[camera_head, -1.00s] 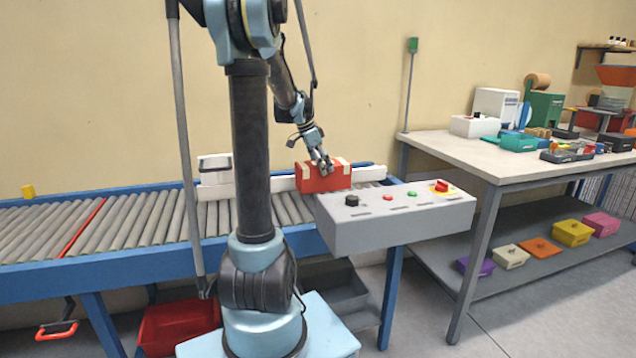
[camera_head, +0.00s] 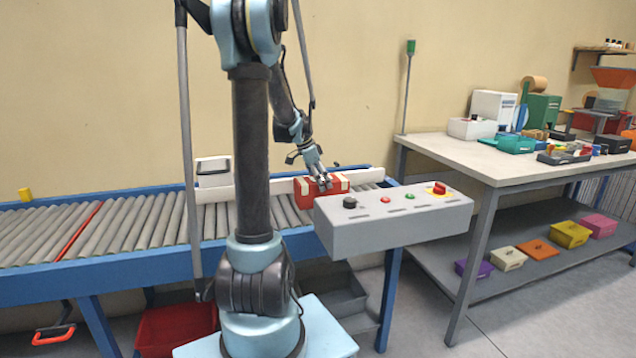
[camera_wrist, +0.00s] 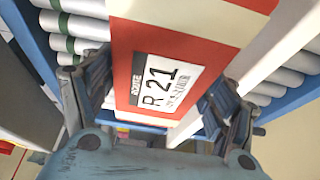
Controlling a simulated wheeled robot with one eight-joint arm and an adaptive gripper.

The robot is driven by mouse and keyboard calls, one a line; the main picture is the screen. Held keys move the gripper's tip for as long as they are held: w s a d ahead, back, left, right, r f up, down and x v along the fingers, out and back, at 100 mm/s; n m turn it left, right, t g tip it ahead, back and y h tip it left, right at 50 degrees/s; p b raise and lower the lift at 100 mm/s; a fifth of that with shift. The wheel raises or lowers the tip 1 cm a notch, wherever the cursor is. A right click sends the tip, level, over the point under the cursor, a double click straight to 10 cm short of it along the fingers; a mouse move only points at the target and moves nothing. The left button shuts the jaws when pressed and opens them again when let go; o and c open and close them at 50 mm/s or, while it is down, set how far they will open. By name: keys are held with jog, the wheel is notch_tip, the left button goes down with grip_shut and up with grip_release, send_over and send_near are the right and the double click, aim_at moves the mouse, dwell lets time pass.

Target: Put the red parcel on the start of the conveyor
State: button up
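The red parcel (camera_head: 303,196) with cream bands is at the right end of the roller conveyor (camera_head: 150,224), partly hidden behind the grey control box. My gripper (camera_head: 321,181) is on it from above. In the wrist view the parcel (camera_wrist: 188,20) fills the space between the two fingers of my gripper (camera_wrist: 155,98), which close on its sides. A white label reading R 21 faces the wrist camera. The parcel's underside is hidden, so I cannot tell whether it touches the rollers.
The grey control box (camera_head: 395,228) with knobs and buttons stands right in front of the parcel. A white guide rail (camera_head: 364,176) runs behind it. A white box-like unit (camera_head: 213,172) stands farther left. A cluttered table (camera_head: 475,160) is at the right.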

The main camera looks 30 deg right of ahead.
jog(key=shift+o, duration=0.5)
jog(key=shift+r, duration=0.15)
jog(key=v, duration=1.1)
jog(key=s+a+n+t, duration=0.1)
jog(key=s+a+n, duration=0.25)
jog(key=a, duration=0.65)
jog(key=s+a+f+n+y, duration=0.1)
jog(key=s+a+f+n, duration=0.4)
jog(key=s+a, duration=0.2)
jog(key=s+a+f+n+t+y, duration=0.1)
jog(key=s+a+f+n, duration=0.4)
jog(key=a, duration=0.6)
jog(key=s+a+f+n+t+y, duration=0.1)
jog(key=s+a+f+n+y, duration=0.1)
jog(key=s+a+f+n, duration=0.4)
jog(key=s+a+n, duration=0.1)
jog(key=s+a, duration=0.1)
jog(key=a, duration=0.1)
jog(key=shift+s, duration=0.3)
jog(key=shift+n, duration=0.25)
